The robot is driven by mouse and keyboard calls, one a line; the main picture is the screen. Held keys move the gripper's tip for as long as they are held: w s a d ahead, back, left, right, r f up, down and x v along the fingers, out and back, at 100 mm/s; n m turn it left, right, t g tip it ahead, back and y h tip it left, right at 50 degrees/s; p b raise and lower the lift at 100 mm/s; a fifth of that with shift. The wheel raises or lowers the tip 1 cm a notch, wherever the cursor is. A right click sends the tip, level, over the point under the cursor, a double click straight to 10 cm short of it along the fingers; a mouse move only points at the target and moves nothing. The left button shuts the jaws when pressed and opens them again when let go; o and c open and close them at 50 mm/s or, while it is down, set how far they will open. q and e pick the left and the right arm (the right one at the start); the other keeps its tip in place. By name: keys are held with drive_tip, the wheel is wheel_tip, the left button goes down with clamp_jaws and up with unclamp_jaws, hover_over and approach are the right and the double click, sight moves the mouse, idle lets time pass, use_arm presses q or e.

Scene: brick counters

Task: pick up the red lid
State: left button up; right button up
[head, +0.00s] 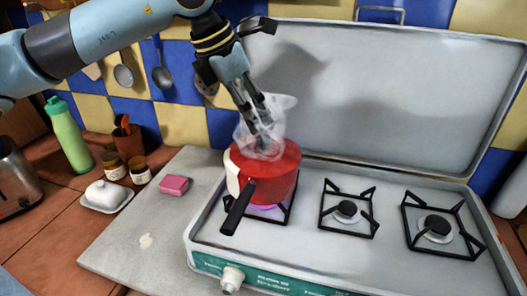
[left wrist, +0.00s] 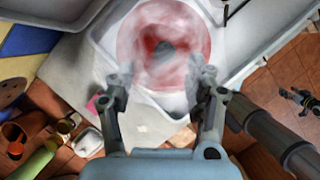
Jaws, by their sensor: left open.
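A red pot (head: 276,188) with a black handle stands on the lit left burner of the stove in the head view. The red lid (head: 284,158) appears to lie on top of it, partly veiled by white steam. In the left wrist view, the lid (left wrist: 194,40) shows as a hazy red disc with a dark knob (left wrist: 165,52) near its middle. My left gripper (head: 262,145) is open, pointing down just above the lid. Its fingers also show in the left wrist view (left wrist: 163,95), below the knob in the picture. Steam hides whether they touch it.
The stove's raised metal cover (head: 400,100) stands behind the pot. Two unlit burners (head: 347,210) lie to the right. A pink block (head: 174,185), a white butter dish (head: 107,196) and a green bottle (head: 68,135) are left of the stove.

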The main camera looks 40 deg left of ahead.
sight(262, 138)
use_arm(q)
drive_tip(key=shift+w+f, duration=0.2)
drive_tip(key=shift+f, duration=0.15)
drive_tip(key=shift+d+f, duration=0.15)
drive_tip(key=shift+f, duration=0.15)
drive_tip(key=shift+w+d+f+p, duration=0.1)
drive_tip(key=shift+d+f+p, duration=0.1)
drive_tip(key=shift+f+p, duration=0.15)
drive_tip(key=p+x, duration=0.1)
drive_tip(key=x, duration=0.2)
drive_tip(key=shift+d+f, duration=0.15)
drive_tip(key=shift+w+f, duration=0.15)
drive_tip(key=shift+f, duration=0.25)
use_arm(e)
drive_tip(key=shift+w+a+r, duration=0.25)
drive_tip(key=shift+w+r, duration=0.1)
drive_tip(key=shift+r, duration=0.1)
drive_tip(key=shift+w+a+r, duration=0.2)
drive_tip(key=shift+w+r, duration=0.1)
drive_tip(key=shift+r, duration=0.15)
use_arm(q)
clamp_jaws()
use_arm(e)
drive_tip(key=shift+d, duration=0.15)
